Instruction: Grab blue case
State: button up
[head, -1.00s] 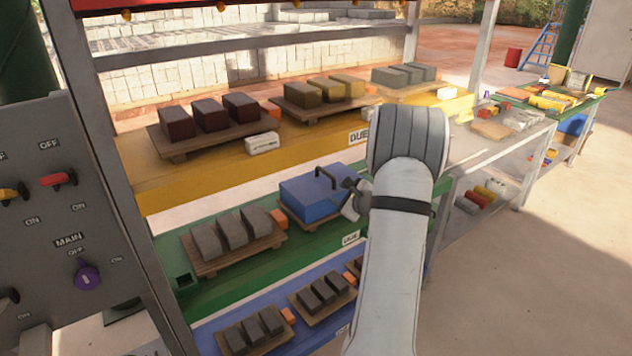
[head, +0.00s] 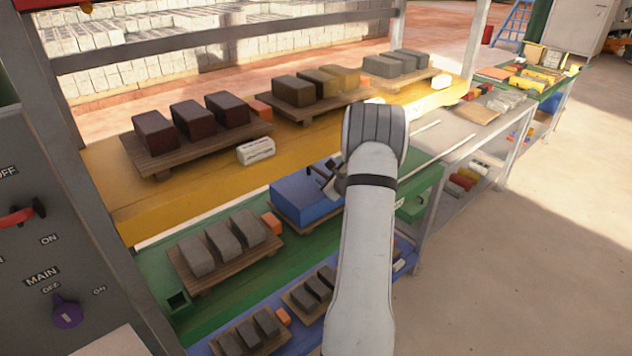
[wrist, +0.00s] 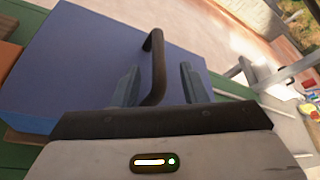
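The blue case (head: 300,199) sits on the green middle shelf, partly hidden behind my arm in the head view. It fills the left of the wrist view (wrist: 75,65), with its dark curved handle (wrist: 156,65) rising from it. My gripper (wrist: 158,85) is open, with one finger on each side of the handle. There is a gap between the handle and the right finger; the left finger is nearer to it. In the head view, my gripper (head: 332,186) is at the case's top, its fingers partly hidden.
The yellow shelf (head: 120,200) above holds several blocks on wooden pallets. The green shelf (head: 150,262) also bears a pallet of grey blocks (head: 222,243) left of the case. A control panel (head: 50,230) stands at the left. Open floor (head: 530,250) lies at the right.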

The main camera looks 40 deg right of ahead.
aim_at(323, 174)
jog(key=shift+p+x, duration=0.3)
jog(key=shift+x, duration=1.2)
jog(key=shift+a+r, duration=0.1)
grip_shut()
